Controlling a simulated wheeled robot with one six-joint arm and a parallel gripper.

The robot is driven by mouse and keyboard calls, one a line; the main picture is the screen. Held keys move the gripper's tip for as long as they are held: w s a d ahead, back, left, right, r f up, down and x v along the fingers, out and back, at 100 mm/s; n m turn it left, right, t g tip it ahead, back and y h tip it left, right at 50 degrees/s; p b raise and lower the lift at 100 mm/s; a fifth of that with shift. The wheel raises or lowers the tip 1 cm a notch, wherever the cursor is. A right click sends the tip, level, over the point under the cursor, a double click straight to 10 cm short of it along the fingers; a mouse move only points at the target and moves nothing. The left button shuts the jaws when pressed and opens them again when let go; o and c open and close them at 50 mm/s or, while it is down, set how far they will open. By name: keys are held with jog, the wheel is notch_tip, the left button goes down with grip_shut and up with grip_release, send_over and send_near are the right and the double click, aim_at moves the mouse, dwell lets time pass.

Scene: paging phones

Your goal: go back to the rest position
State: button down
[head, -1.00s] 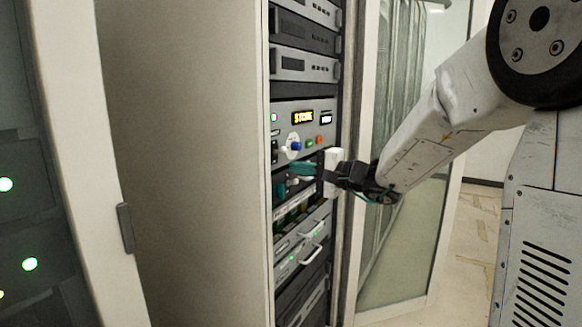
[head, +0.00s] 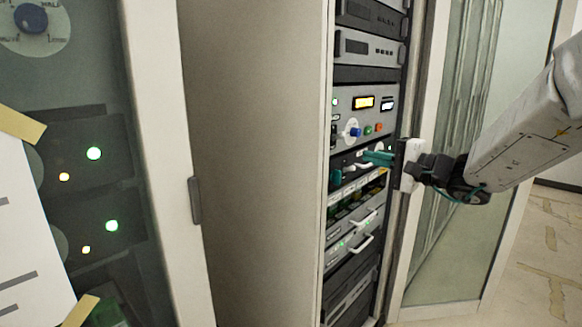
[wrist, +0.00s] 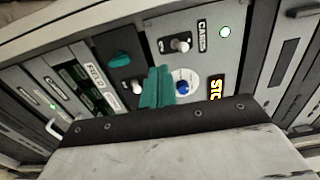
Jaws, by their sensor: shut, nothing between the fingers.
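My gripper (head: 378,158) is in front of the equipment rack (head: 326,230) in the head view, with its teal fingers pointing left toward the panels. In the wrist view the teal fingers (wrist: 157,88) are closed together with nothing between them. They overlap the panel area beside a blue knob (wrist: 183,87). Whether they touch the panel cannot be told. The blue knob (head: 355,132) also shows in the head view, just above and left of the fingers, on a panel with a lit amber display (head: 364,103).
An open glass rack door (head: 460,230) stands behind my arm at the right. A pale cabinet side (head: 255,170) and a dark glazed door with lit lamps (head: 94,153) fill the left. White drawer handles (head: 362,243) stick out below the fingers. Open floor (head: 545,245) shows at the right.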

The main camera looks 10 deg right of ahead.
jog(key=s+a+f+n+g+h, duration=0.1)
jog(key=s+a+f+n+g, duration=0.1)
jog(key=s+a+f+g, duration=0.3)
jog(key=s+a+f+n+g, duration=0.1)
jog(key=s+f+g, duration=0.15)
jog(key=s, duration=0.45)
jog(key=s+a+f+n+g+h, duration=0.1)
jog(key=s+a+f+n+g, duration=0.1)
jog(key=s+a+f+g, duration=0.3)
jog(key=s+d+n+h, duration=0.2)
jog(key=s+d+h, duration=0.1)
jog(key=s, duration=0.6)
jog(key=s+d+r+n+h, duration=0.1)
jog(key=s+d+n+h, duration=0.2)
jog(key=s+h, duration=0.3)
jog(key=s, duration=0.2)
jog(key=shift+s+d+r+n, duration=0.15)
jog(key=shift+s+d+n, duration=0.15)
jog(key=shift+s, duration=0.1)
